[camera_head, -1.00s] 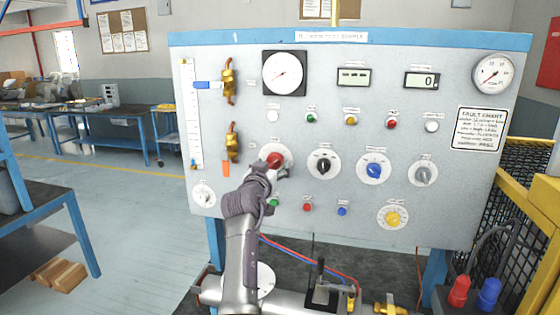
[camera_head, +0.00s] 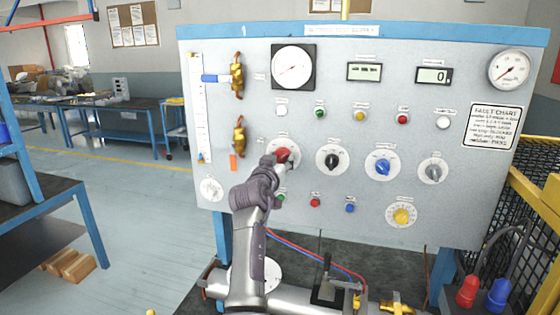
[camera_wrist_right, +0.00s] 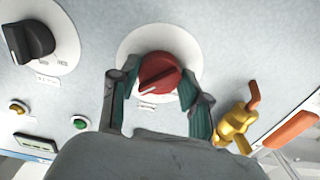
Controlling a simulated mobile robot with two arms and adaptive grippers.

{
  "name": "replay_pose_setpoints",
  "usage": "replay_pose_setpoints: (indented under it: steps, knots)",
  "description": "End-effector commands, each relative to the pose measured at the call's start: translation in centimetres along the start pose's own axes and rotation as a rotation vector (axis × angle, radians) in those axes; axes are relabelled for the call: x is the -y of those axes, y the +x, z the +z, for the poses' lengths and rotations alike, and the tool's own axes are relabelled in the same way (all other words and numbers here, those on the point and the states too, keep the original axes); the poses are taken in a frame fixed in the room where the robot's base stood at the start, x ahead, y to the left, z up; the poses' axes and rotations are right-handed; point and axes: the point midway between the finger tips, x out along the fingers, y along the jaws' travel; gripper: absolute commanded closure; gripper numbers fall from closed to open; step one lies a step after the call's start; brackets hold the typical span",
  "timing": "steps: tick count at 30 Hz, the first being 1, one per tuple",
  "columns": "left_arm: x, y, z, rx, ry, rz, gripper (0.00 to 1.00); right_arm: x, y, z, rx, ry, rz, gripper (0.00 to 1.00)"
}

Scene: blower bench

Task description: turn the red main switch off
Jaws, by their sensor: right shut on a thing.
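The red main switch (camera_head: 284,153) is a round red knob on a white dial plate, on the left half of the grey panel. It also shows in the right wrist view (camera_wrist_right: 160,72), with a raised grip bar running slantwise. My right gripper (camera_head: 279,162) reaches up to it from below and is shut on the knob. In the right wrist view its fingers (camera_wrist_right: 156,84) lie on either side of the knob. In the head view the gripper hides the lower left part of the switch. My left gripper is not in view.
A black knob (camera_head: 333,158), a blue knob (camera_head: 382,167) and a grey knob (camera_head: 433,171) sit to the right of the switch. A brass valve (camera_head: 239,136) is close at its upper left. A small green button (camera_head: 280,198) is just below it.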

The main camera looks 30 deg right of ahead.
Motion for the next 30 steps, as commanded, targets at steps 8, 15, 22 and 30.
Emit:
replay_pose_setpoints:
  steps: [8,15,22,30]
  knots:
    - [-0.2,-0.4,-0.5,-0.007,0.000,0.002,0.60,-0.1,0.0,0.0,0.000,-0.106,0.001,0.88]
    - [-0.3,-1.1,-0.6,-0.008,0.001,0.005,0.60,-0.1,0.0,-0.2,-0.001,-0.303,0.001,0.88]
    - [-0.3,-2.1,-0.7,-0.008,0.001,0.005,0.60,-0.2,0.0,-0.3,-0.001,-0.522,0.001,0.88]
    - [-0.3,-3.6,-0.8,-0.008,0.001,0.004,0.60,-0.2,0.1,-0.4,-0.002,-0.779,0.001,0.88]
